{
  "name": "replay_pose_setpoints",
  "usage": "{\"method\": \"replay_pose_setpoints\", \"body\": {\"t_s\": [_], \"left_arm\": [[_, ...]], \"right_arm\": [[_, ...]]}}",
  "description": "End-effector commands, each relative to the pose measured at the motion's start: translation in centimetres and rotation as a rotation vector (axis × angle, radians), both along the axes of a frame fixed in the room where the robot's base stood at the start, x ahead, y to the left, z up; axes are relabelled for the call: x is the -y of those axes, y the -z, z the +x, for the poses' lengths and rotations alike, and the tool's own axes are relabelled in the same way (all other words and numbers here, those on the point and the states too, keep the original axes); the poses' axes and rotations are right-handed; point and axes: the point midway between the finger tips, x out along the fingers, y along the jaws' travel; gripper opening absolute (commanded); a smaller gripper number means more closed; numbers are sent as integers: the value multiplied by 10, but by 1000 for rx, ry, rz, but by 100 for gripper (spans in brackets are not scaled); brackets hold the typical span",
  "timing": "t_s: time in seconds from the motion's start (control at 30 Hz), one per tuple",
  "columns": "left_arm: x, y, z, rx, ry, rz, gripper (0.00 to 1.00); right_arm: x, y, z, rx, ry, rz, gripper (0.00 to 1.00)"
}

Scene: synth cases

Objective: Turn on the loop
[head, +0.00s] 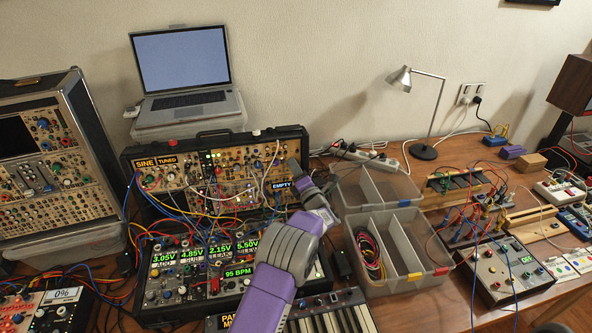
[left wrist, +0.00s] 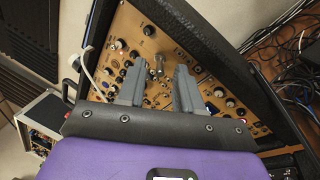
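The black modular case (head: 215,146) with gold panels stands below the laptop. A small display reading EMPTY (head: 283,185) sits at its right end. My left gripper (head: 309,178) is at that right end, just beside the display. In the left wrist view, the left gripper (left wrist: 158,88) has two grey fingers standing apart, with nothing held between them. A silver upright switch or knob (left wrist: 158,64) on the gold panel shows between and beyond the fingers. I cannot tell whether a finger touches the panel. No control marked "loop" is readable. My right gripper is not in view.
Patch cables (head: 195,208) drape over the case and the lower module with green displays. A clear divided bin (head: 398,250) stands right of my left arm. A keyboard (head: 335,318) lies in front. A box with an OFF display (head: 527,260) stands at right.

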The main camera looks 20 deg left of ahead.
Motion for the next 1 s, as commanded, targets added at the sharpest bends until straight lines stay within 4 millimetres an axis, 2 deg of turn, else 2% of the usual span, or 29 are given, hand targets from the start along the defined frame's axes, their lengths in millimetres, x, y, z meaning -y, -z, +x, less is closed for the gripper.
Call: {"method": "replay_pose_setpoints", "body": {"t_s": [0.1, 0.13, 0.33, 0.37, 0.77, 1.0], "left_arm": [[0, 0, 0, -1, 0, 1, 35], [0, 0, 0, -1, 0, 1, 32], [0, 0, 0, -1, 0, 1, 1], [0, 0, 0, -1, 0, 1, 0], [0, -3, -1, -26, -2, -20, 0], [0, -12, -2, -128, 0, -101, 0]], "right_arm": [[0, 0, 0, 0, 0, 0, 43], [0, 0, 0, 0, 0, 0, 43], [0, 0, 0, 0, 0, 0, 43], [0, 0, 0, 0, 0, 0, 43], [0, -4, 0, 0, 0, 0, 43], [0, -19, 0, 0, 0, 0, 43]]}}
